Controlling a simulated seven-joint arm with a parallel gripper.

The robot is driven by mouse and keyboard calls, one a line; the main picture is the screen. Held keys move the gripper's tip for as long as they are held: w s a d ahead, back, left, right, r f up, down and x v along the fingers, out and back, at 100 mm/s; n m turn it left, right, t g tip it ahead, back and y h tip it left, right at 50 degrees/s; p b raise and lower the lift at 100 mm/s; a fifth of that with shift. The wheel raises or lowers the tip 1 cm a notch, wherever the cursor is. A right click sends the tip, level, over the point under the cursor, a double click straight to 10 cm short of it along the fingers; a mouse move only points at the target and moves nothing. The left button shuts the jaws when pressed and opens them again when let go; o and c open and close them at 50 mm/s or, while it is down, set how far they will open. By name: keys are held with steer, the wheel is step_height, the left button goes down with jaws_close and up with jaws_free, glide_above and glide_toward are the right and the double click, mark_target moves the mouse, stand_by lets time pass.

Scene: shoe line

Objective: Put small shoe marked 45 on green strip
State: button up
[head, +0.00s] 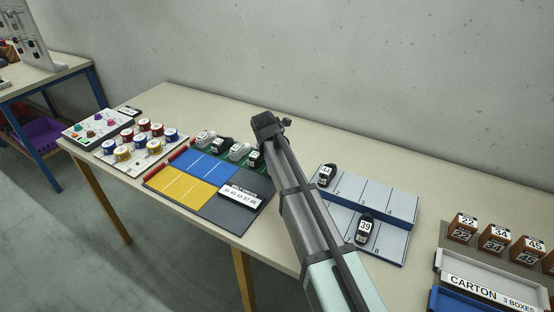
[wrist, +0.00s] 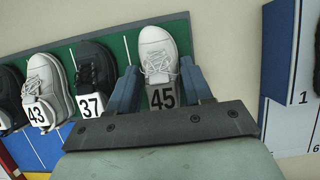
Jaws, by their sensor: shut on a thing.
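In the wrist view, a small white shoe (wrist: 157,48) with a tag marked 45 is between the two blue-grey fingers of my gripper (wrist: 158,70), which is shut on it. The shoe is over the right end of the green strip (wrist: 184,34), upright in line with the others; I cannot tell whether it rests on the strip. To its left stand a black shoe marked 37 (wrist: 93,70) and a white shoe marked 43 (wrist: 45,85). In the head view, the green strip (head: 190,150) is at the board's back; my arm hides shoe 45.
A white card (head: 240,194) with numbers lies on the board's dark area. Blue (head: 205,165) and yellow (head: 180,190) fields are bare. To the right, a numbered rack (head: 375,200) holds two black shoes, one marked 39 (head: 364,228). Cartons (head: 463,227) stand at far right.

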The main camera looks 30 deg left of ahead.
steer(key=o, duration=1)
steer(key=shift+f, duration=0.1)
steer(key=shift+o, duration=0.2)
steer(key=v, duration=1.2)
